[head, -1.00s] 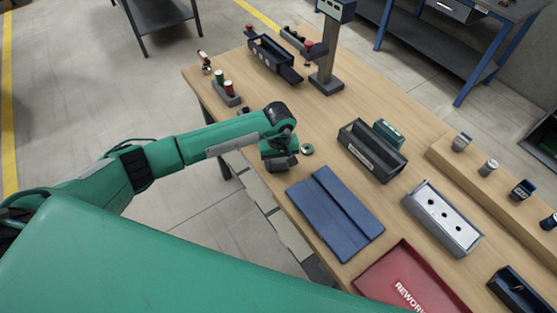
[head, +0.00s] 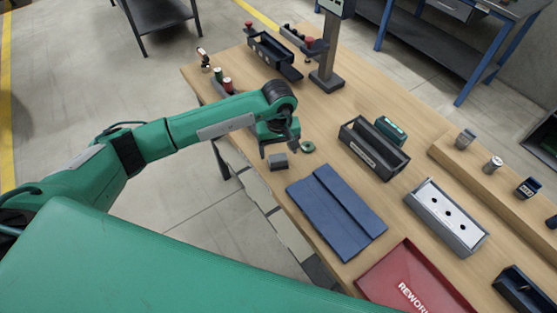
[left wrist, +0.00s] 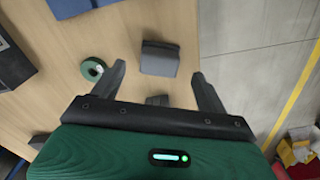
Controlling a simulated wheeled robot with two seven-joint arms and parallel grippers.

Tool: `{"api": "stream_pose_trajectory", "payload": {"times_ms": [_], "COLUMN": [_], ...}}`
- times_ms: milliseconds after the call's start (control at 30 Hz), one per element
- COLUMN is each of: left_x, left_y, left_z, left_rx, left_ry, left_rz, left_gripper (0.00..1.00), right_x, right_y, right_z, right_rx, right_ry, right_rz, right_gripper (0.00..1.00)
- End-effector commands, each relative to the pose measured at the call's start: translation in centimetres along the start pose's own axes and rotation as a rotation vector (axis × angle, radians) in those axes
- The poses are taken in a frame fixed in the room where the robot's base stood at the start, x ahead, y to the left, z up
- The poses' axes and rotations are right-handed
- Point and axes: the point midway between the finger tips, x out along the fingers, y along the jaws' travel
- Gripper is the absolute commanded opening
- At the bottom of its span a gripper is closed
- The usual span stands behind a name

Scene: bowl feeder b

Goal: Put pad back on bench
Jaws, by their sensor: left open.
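A small dark grey block, which looks like the pad (head: 277,161), rests on the wooden bench (head: 330,115) near its front-left edge. In the left wrist view the pad (left wrist: 160,58) lies between and just beyond my fingertips. My left gripper (head: 280,149) is open and empty, above the pad and apart from it. Its two fingers also show in the left wrist view (left wrist: 158,72), one on each side of the pad. My right gripper is not in view.
A green ring (head: 308,147) lies close beside the pad. A folded blue mat (head: 335,212), a red rework tray (head: 415,285), a black open bin (head: 374,150) and a grey box with holes (head: 447,218) stand further right. The bench edge is close to the pad.

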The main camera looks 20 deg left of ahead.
Motion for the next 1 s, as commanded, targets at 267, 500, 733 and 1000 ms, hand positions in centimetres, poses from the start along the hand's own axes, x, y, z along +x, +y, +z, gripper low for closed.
{"api": "stream_pose_trajectory", "payload": {"times_ms": [267,500,733,1000], "left_x": [-4.8,-6.6,-6.8,-6.8], "left_y": [0.1,0.0,0.0,0.0], "left_z": [-0.1,0.0,0.0,0.0], "left_rx": [0.001,0.001,0.000,0.000], "left_ry": [0.002,0.000,-0.001,-0.001], "left_rz": [0.002,0.000,0.000,0.000], "left_gripper": [0.76,0.76,0.76,0.76], "right_x": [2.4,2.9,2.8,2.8], "right_y": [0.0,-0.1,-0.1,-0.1], "right_z": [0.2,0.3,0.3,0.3], "right_rx": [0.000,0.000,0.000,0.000], "right_ry": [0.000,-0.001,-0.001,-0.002], "right_rz": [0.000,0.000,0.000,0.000], "right_gripper": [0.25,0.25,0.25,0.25]}}
